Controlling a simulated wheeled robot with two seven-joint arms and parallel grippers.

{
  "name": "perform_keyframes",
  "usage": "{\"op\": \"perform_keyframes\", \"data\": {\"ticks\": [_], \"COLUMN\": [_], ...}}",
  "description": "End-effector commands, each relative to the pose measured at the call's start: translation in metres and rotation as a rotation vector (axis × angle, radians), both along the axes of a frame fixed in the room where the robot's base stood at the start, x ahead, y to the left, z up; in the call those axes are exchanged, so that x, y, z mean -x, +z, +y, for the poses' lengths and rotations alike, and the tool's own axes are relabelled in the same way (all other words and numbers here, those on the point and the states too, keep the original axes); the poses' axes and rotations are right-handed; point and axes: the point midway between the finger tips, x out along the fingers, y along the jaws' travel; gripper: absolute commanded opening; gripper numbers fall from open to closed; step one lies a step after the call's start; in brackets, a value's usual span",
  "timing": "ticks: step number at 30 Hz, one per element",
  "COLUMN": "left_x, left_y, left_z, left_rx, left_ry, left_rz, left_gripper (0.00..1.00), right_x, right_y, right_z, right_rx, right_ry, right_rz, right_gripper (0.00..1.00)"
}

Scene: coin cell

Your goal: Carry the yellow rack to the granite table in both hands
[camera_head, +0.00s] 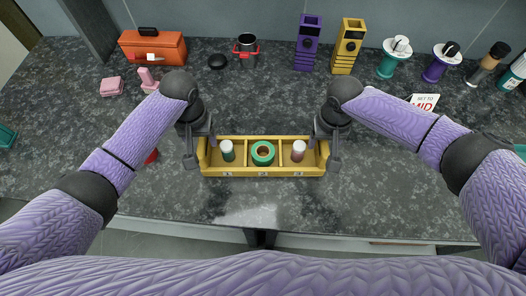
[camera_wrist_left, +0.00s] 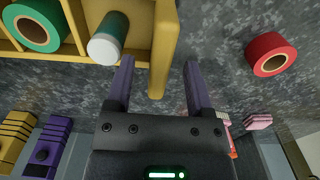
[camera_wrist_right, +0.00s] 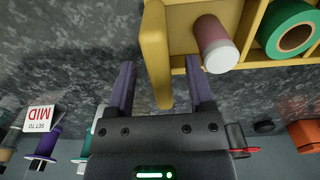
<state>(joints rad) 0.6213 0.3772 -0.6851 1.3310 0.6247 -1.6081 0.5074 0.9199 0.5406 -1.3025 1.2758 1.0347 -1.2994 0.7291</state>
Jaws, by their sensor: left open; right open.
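The yellow rack (camera_head: 262,172) rests on the dark granite table (camera_head: 265,205) near its front edge. Its compartments hold a green bottle with a white cap (camera_head: 227,151), a green tape roll (camera_head: 263,153) and a pink bottle with a white cap (camera_head: 298,151). My left gripper (camera_head: 200,152) is open at the rack's left end; the left wrist view shows its fingers on either side of the yellow end piece (camera_wrist_left: 160,60). My right gripper (camera_head: 324,152) is open at the right end, its fingers likewise either side of that end piece (camera_wrist_right: 158,60). Contact cannot be told.
A red tape roll (camera_head: 151,156) lies left of the rack, partly behind my left arm. An orange toolbox (camera_head: 152,48), a pot (camera_head: 246,50), purple (camera_head: 307,42) and yellow (camera_head: 348,46) boxes and spools stand behind. A card (camera_head: 425,102) stands right. The table in front is clear.

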Motion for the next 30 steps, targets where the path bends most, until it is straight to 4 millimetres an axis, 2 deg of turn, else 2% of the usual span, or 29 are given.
{"op": "perform_keyframes", "data": {"ticks": [6, 16, 25, 26, 30], "left_x": [0.000, 0.000, 0.000, 0.000, 0.000], "left_y": [-0.022, -0.025, -0.025, -0.025, -0.024], "left_z": [0.000, 0.000, 0.000, 0.000, 0.000], "left_rx": [0.001, 0.000, 0.000, 0.000, 0.000], "left_ry": [0.000, -0.001, 0.000, 0.000, 0.000], "left_rz": [0.001, 0.000, 0.000, 0.000, 0.000], "left_gripper": [0.68, 0.68, 0.04, 0.00, 0.00], "right_x": [0.000, 0.000, 0.000, 0.000, 0.000], "right_y": [-0.022, -0.025, -0.025, -0.025, -0.025], "right_z": [0.000, 0.000, 0.000, 0.000, 0.000], "right_rx": [0.001, 0.000, 0.000, 0.000, 0.000], "right_ry": [0.000, 0.001, 0.001, 0.001, 0.000], "right_rz": [0.002, 0.000, 0.000, 0.000, 0.000], "right_gripper": [0.68, 0.68, 0.04, 0.00, 0.00]}}
